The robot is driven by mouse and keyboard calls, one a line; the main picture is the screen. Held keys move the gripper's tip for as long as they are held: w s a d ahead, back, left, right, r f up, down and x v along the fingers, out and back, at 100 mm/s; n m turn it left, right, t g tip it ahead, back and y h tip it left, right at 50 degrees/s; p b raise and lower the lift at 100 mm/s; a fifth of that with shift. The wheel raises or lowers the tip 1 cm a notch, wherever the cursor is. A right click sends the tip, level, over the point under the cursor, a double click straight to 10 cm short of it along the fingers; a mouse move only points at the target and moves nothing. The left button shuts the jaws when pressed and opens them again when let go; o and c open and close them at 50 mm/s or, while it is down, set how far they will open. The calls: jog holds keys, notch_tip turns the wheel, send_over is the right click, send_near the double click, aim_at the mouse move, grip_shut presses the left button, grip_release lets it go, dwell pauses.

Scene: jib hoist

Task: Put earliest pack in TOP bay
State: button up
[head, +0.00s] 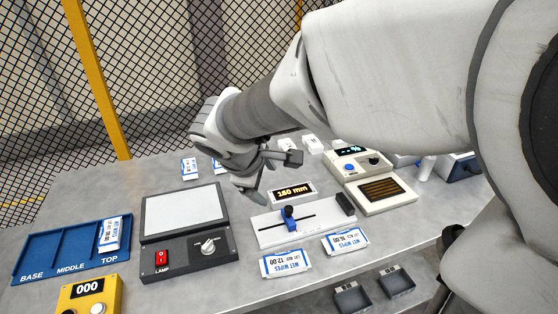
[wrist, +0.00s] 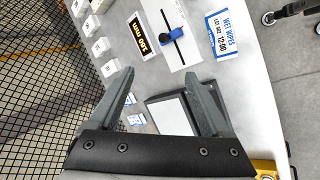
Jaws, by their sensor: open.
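The blue tray (head: 48,250) at the left has bays marked BASE, MIDDLE and TOP. A white and blue wet wipes pack (head: 110,234) lies in the TOP bay; its print is too small to read surely. A pack reading 12:00 (head: 285,263) lies at the front edge and also shows in the wrist view (wrist: 222,36). A pack that seems to read 16:00 (head: 344,242) lies right of it. Two more packs, one at the back left (head: 189,168) and one partly hidden by my arm (head: 217,165), have unreadable times. My gripper (head: 268,176) is open and empty above the table.
A lamp box (head: 186,217) with a pale panel stands right of the tray. A yellow counter (head: 90,294) reads 000. A beige device (head: 375,180) stands at the right. Wire fencing rises behind.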

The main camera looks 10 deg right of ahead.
jog(key=s+d+r+m+y, duration=0.2)
jog(key=s+m, duration=0.4)
jog(key=s, duration=0.2)
jog(key=s+d+r+m+y, duration=0.2)
jog(key=s+m, duration=0.4)
jog(key=s, duration=0.3)
jog(key=shift+s+d, duration=0.2)
jog(key=shift+d, duration=0.55)
